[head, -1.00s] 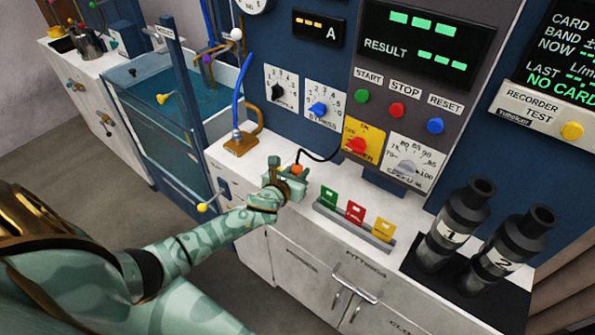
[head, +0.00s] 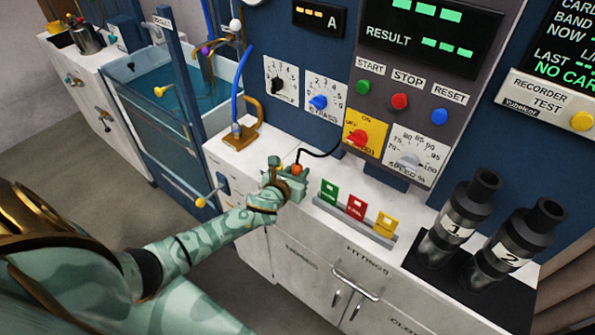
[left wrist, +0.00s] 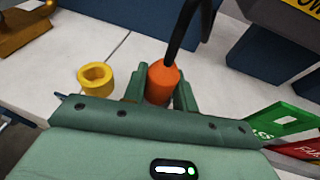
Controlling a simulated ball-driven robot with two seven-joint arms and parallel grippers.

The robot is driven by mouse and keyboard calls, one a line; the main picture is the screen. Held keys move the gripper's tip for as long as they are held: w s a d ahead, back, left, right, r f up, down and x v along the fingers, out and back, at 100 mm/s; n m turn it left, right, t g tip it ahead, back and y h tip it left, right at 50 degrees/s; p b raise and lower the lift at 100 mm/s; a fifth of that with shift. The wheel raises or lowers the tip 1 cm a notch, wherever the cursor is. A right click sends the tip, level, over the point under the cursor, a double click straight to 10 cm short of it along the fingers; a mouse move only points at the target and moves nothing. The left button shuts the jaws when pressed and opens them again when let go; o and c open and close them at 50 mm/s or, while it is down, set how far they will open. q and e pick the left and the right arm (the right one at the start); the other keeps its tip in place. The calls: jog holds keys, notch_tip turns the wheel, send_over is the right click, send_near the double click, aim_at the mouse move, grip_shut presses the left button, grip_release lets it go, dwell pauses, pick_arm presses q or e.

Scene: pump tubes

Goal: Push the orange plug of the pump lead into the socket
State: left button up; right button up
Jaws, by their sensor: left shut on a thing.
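My left gripper (head: 292,178) is above the white bench top, shut on the orange plug (head: 296,169). In the left wrist view the orange plug (left wrist: 162,82) stands between the two green fingers (left wrist: 160,92). The black pump lead (head: 322,154) runs from the plug to the control panel; it also rises from the plug in the left wrist view (left wrist: 184,35). The plug's lower end is hidden by the gripper. I cannot pick out the socket for certain. A yellow ring (left wrist: 97,78) lies on the bench left of the plug in the left wrist view. My right gripper is not in view.
A rack with green (head: 329,191), red (head: 356,208) and yellow (head: 387,226) tags stands to the right of my gripper. A brown stand with a blue tube (head: 240,90) is behind left. Two black cylinders (head: 455,225) stand at the right. A water tank (head: 160,105) is at the left.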

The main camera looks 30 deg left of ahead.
pick_arm(q)
jog(key=shift+s+f, duration=0.1)
jog(key=shift+f, duration=0.1)
jog(key=o, duration=1)
jog(key=shift+o, duration=0.2)
jog(key=shift+s+r, duration=0.15)
jog(key=shift+s, duration=0.15)
jog(key=p+v, duration=0.3)
jog(key=v, duration=1.2)
jog(key=shift+s, duration=0.3)
